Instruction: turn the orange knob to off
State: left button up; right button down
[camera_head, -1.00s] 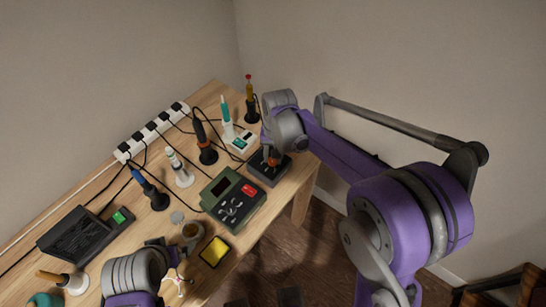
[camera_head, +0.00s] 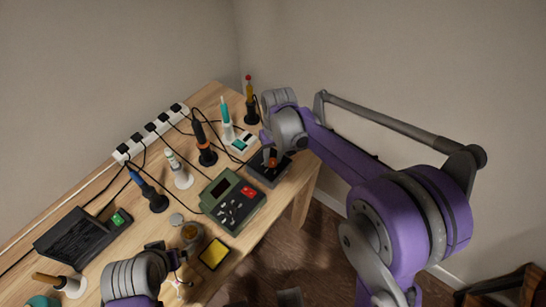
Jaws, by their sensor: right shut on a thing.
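The orange knob (camera_head: 272,162) sits on top of a small dark box (camera_head: 259,172) near the right end of the wooden workbench. My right gripper (camera_head: 271,153) reaches down over this box from the right and is shut on the knob. Its wrist hides part of the knob, and the knob's pointer cannot be made out. My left gripper (camera_head: 174,257) is low in the picture over the bench's front part, beside a small round brown container (camera_head: 191,233). Its fingers are too small and dark to tell whether they are open.
A dark green station with a red switch (camera_head: 232,199) stands left of the small box. Several soldering irons in stands, including an orange-black one (camera_head: 207,157), and a white power strip (camera_head: 151,133) line the back. A yellow sponge tray (camera_head: 214,254) lies at the front edge. Cables cross the bench.

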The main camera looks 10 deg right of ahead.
aim_at(275, 160)
jog(key=c, duration=0.5)
grip_release()
jog(key=shift+c, duration=0.2)
notch_tip(275, 160, up, 11)
jog(key=shift+d+p, duration=0.3)
jog(key=shift+p, duration=0.1)
jog(key=s+d+f+t+p, duration=0.1)
jog(key=s+d+t, duration=0.1)
jog(key=s, duration=0.8)
jog(key=s+d+f+m+t+p, duration=0.1)
jog(key=s+d+f+t+p, duration=0.1)
jog(key=s, duration=0.9)
jog(key=shift+d+t+h, duration=0.25)
jog(key=shift+t+h, duration=0.15)
jog(key=shift+t, duration=0.3)
